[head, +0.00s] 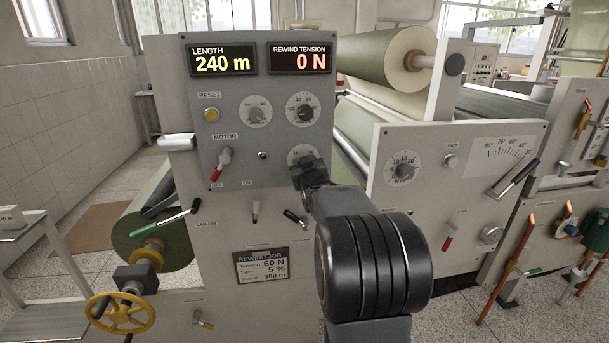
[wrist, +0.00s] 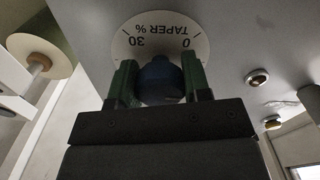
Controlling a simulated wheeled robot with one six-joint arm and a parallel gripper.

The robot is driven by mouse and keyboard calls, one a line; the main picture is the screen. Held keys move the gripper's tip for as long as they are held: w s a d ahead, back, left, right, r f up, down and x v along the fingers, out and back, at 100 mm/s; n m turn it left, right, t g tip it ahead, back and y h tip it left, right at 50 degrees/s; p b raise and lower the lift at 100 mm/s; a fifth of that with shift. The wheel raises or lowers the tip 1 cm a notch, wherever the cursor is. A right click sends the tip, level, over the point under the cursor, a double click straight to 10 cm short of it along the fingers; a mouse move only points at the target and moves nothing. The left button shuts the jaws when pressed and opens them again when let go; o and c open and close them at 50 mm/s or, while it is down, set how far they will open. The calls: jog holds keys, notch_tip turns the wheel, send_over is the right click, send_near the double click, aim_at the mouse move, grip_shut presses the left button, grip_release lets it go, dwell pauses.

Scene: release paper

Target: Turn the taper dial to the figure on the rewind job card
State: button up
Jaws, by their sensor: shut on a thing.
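The taper dial (head: 300,151) is the lowest right dial on the grey control panel; my gripper covers most of it in the head view. In the wrist view its white plate (wrist: 132,27) appears upside down, reading "TAPER %" with 0 and 30. My gripper (head: 309,167) has its green fingers on both sides of the dial's dark blue knob (wrist: 160,80), shut on it. The knob's pointer is hidden, so its setting cannot be read. The rewind job card (head: 262,266) below the panel reads tension 60 N, a taper line of 5 %, and 300 m.
Two other dials (head: 257,111) (head: 302,110) sit above. A red-handled motor switch (head: 223,163) is to the left. Displays show length 240 m (head: 223,60) and rewind tension 0 N (head: 300,59). Small levers (head: 255,211) and a yellow handwheel (head: 120,313) are lower.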

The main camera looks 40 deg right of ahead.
jog(key=shift+r+n+b, duration=0.1)
jog(key=shift+n+b, duration=0.2)
dwell(0.4)
jog(key=o, duration=0.9)
jog(key=shift+o, duration=0.2)
jog(key=b+v, duration=0.2)
jog(key=v, duration=1.1)
jog(key=shift+s+a, duration=0.2)
jog(key=shift+s, duration=0.15)
